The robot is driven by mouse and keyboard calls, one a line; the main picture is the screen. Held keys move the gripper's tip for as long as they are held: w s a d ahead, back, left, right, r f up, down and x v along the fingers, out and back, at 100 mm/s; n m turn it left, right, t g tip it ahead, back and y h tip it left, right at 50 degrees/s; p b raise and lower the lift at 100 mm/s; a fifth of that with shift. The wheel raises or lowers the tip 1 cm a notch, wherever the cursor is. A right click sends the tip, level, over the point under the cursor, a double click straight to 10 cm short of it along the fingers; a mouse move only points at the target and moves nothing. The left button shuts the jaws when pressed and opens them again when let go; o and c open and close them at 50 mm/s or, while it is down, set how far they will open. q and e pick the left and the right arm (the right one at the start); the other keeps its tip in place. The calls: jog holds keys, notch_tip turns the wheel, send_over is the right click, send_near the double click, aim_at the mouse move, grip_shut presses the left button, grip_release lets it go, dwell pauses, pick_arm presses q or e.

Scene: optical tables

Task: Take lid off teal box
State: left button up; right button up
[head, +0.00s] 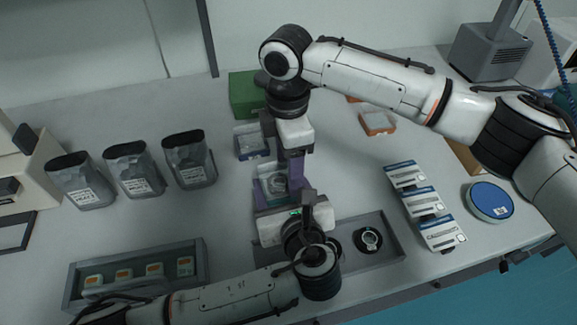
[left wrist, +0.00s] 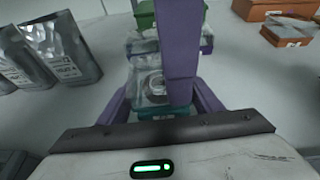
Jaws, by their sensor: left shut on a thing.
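The teal box (head: 265,190) stands near the middle of the table, with a clear top and a round shape showing through it. In the left wrist view the teal box (left wrist: 163,113) sits between the purple fingers of my left gripper (left wrist: 160,104). My left gripper (head: 277,196) is shut on the box from the near side. My right gripper (head: 293,182) points down from above, its purple fingers at the right part of the clear lid (left wrist: 152,82). Its fingers overlap in both views, so I cannot tell whether they hold the lid.
A green box (head: 244,94) and a blue box (head: 251,142) stand behind. Several grey pouches (head: 136,172) are left, above a tray (head: 201,262). A grey tray (head: 391,246), white-blue packs (head: 422,202) and a blue round container (head: 490,200) lie right. An orange box (head: 376,121) is at the back.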

pick_arm(q)
jog(key=shift+s+a+f, duration=0.1)
jog(key=shift+a+f, duration=0.1)
jog(key=shift+f, duration=0.2)
jog(key=shift+s+a+f, duration=0.1)
jog(key=shift+a+f, duration=0.05)
jog(key=shift+f, duration=0.25)
pick_arm(e)
jog(key=shift+a+r, duration=0.1)
jog(key=shift+r, duration=0.5)
jog(key=shift+c, duration=0.8)
jog(key=shift+r, duration=0.2)
notch_tip(320, 180, up, 3)
jog(key=shift+r, duration=0.2)
jog(key=c, duration=0.3)
jog(key=shift+r, duration=0.15)
grip_shut()
pick_arm(q)
jog(key=shift+s+r, duration=0.1)
pick_arm(e)
jog(key=shift+s, duration=0.1)
pick_arm(q)
jog(key=o, duration=1.6)
pick_arm(e)
jog(key=shift+f, duration=0.2)
pick_arm(q)
jog(key=shift+d+r, duration=0.1)
jog(key=shift+d, duration=0.05)
